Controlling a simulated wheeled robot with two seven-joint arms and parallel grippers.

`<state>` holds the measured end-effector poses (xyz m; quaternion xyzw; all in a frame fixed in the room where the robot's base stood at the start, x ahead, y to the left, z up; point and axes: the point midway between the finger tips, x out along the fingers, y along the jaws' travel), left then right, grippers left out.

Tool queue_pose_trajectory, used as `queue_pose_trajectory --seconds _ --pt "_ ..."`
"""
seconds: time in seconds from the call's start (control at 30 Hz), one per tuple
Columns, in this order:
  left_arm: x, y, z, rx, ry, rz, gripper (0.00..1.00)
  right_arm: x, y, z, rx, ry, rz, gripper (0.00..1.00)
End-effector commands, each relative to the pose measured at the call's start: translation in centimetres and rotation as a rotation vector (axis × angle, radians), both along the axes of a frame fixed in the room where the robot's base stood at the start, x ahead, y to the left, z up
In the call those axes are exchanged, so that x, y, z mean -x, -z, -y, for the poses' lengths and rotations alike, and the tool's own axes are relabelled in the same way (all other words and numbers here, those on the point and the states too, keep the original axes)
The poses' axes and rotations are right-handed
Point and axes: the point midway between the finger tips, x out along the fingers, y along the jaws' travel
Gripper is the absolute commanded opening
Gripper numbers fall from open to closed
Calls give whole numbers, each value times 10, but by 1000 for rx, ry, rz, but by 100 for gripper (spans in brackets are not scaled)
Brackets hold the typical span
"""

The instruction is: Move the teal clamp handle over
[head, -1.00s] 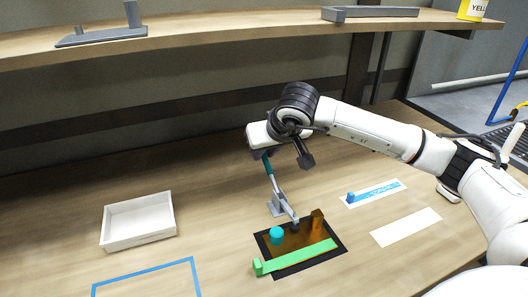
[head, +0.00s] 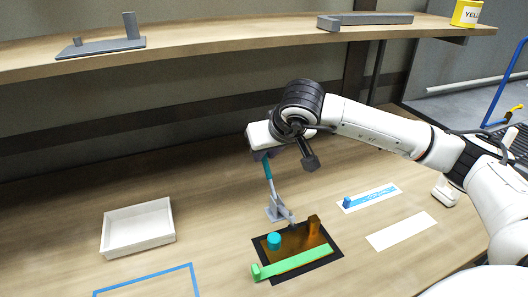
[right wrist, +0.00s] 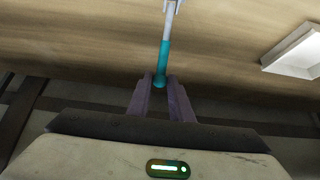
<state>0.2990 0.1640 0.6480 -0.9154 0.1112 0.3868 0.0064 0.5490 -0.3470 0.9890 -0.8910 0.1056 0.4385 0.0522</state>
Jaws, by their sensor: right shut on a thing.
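The clamp's teal handle (head: 268,170) stands up steeply, leaning a little, above the grey clamp (head: 274,212) at the back edge of the black-bordered fixture. My right gripper (head: 263,156) is at the top end of the handle. In the right wrist view, the end of the teal handle (right wrist: 163,62) sits between the two dark fingertips (right wrist: 160,80), which are shut on it. The grey clamp arm reaches toward the fixture; its contact there is too small to tell. My left gripper is not in view.
The black-bordered fixture (head: 249,254) holds a brown plate, a teal cylinder (head: 274,240) and a green bar (head: 292,264). A white tray (head: 138,240) stands left. A blue part (head: 369,197) lies on a white patch at right. A shelf (head: 230,27) runs above.

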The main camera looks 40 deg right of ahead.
Motion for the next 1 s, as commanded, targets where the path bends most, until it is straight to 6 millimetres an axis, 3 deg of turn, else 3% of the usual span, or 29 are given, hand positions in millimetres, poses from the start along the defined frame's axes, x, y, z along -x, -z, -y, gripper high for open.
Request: queue_pose_trajectory --seconds 0.43,1.0 --pt "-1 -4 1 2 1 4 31 4 -5 -1 0 0 1 7" --pt "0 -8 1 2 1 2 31 30 -21 -7 0 1 -2 7"
